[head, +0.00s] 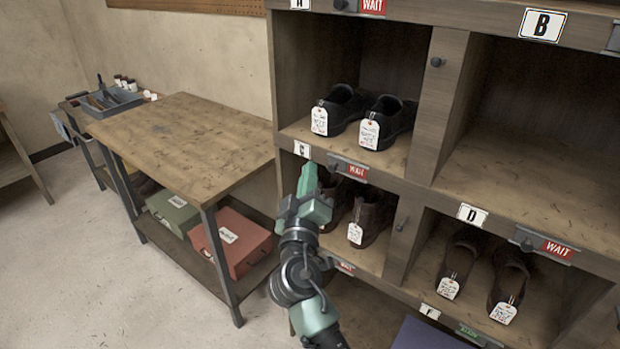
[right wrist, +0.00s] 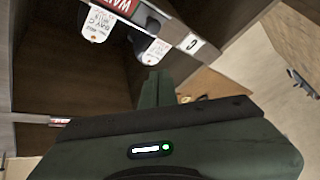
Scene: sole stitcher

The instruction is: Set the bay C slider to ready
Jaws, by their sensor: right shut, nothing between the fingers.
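The bay C slider (head: 335,166) sits on the shelf rail right of the white C label (head: 302,149), with a red WAIT sign (head: 358,171) showing at its right. In the right wrist view the C label (right wrist: 192,43) and part of the red WAIT sign (right wrist: 117,4) show at the top, rotated. My right gripper (head: 309,168) is shut and empty, pointing up just below the C label and left of the slider. Its closed fingers (right wrist: 158,90) show in the wrist view, apart from the rail. My left gripper is out of view.
Bay C holds dark shoes with a white tag (head: 355,233), partly hidden by my gripper. Tagged black shoes (head: 388,123) stand in bay A above. Bay D's slider also shows WAIT (head: 557,249). A wooden table (head: 185,130) stands left of the shelf.

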